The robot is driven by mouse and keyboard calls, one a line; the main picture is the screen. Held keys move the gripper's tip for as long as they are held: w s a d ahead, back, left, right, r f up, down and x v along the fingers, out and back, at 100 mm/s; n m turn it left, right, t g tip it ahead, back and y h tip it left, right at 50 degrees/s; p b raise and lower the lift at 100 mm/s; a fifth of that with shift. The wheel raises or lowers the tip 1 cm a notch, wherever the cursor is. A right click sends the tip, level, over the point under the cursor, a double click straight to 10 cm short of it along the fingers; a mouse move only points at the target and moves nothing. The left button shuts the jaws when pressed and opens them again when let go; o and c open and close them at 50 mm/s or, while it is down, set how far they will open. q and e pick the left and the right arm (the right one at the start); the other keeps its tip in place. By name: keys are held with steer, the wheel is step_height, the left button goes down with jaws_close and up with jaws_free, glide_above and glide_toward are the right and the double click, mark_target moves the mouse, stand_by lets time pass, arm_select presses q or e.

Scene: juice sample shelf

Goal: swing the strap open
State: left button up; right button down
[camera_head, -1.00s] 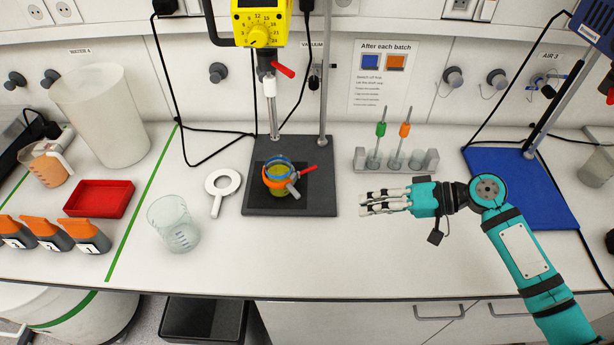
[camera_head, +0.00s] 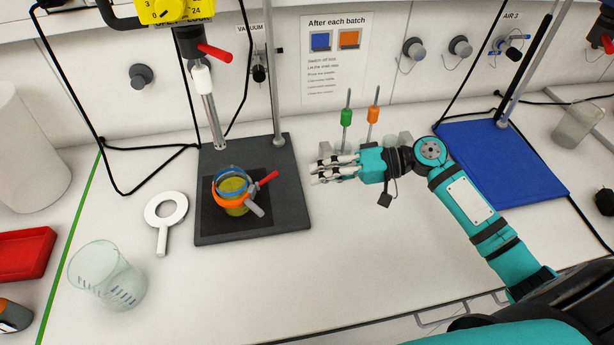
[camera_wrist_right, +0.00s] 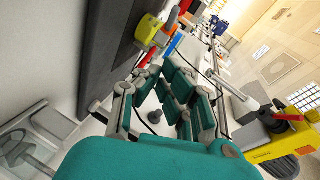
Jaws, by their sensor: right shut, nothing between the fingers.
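A cup with yellow-green contents (camera_head: 235,186) stands on the dark stand base. An orange strap (camera_head: 226,202) goes around it, with a blue ring (camera_head: 221,174) above. A red-tipped lever (camera_head: 268,178) and a grey stub (camera_head: 256,210) stick out from its right side. I cannot tell how the strap is fastened. My right gripper (camera_head: 314,172) is shut and empty, right of the cup and apart from it, its fingers pointing left. In the right wrist view the cup with its orange strap (camera_wrist_right: 147,29) shows beyond the fingers. My left gripper is not in view.
The mixer stand base (camera_head: 290,190) carries a rod and a yellow drive head (camera_head: 165,10) above. A rack with green (camera_head: 346,116) and orange (camera_head: 373,114) tools is behind my gripper. Bench front is clear.

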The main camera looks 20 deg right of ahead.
steer(key=p, duration=0.3)
glide_toward(248, 200)
steer(key=w, duration=0.3)
steer(key=shift+w+a, duration=0.2)
steer(key=shift+w, duration=0.2)
steer(key=a, duration=0.1)
steer(key=a+f+p, duration=0.1)
steer(key=s+a, duration=0.1)
steer(key=shift+f, duration=0.25)
steer(key=shift+s+a+f+p, duration=0.2)
steer(key=shift+s+a+p, duration=0.05)
steer(key=shift+a+p, duration=0.15)
steer(key=shift+f, duration=0.1)
